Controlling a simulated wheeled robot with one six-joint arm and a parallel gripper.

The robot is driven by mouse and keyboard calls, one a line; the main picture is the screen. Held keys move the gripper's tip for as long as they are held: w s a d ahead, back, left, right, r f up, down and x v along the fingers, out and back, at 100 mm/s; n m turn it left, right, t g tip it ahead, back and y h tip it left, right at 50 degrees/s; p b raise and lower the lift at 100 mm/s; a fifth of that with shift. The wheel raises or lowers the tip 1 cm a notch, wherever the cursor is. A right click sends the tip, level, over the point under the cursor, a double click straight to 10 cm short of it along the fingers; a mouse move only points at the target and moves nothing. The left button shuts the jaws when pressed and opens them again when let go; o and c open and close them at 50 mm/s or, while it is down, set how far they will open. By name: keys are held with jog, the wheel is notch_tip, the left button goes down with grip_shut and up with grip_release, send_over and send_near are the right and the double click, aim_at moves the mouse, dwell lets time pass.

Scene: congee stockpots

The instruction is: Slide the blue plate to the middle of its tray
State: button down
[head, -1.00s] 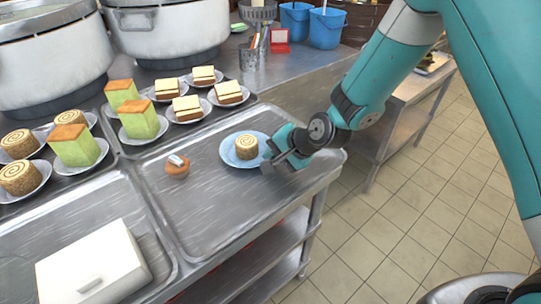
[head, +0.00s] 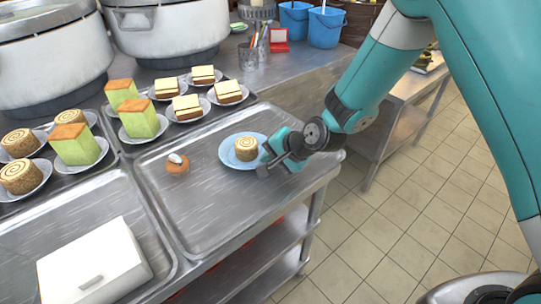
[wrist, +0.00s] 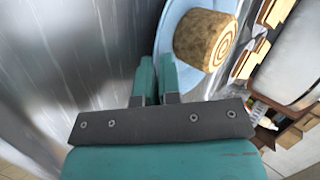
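The blue plate (head: 228,158) lies on the right part of its grey metal tray (head: 215,215), near the tray's back right side. A round spiral-topped roll cake (head: 246,149) stands upright on it. My gripper (head: 264,166) is low at the plate's right side, with its fingertips at or very close to the rim. In the wrist view the two fingers (wrist: 157,62) are together, beside the blue rim (wrist: 170,35), with no object visible between them. Whether they touch the rim is hard to tell. The cake (wrist: 203,38) shows beyond them.
A brown bun-like item with a white top (head: 177,163) sits on the same tray, left of the plate. A white lidded box (head: 93,265) is on the front left tray. Plated cakes (head: 80,145) fill the back left tray. The tray's front middle is clear.

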jog(key=shift+s+a, duration=0.25)
jog(key=shift+s, duration=0.3)
jog(key=c, duration=1.2)
grip_release()
jog(key=shift+d, duration=0.1)
jog(key=shift+c, duration=0.2)
jog(key=shift+f, duration=0.1)
jog(key=shift+d, duration=0.15)
jog(key=v, duration=1.7)
jog(key=shift+r, duration=0.35)
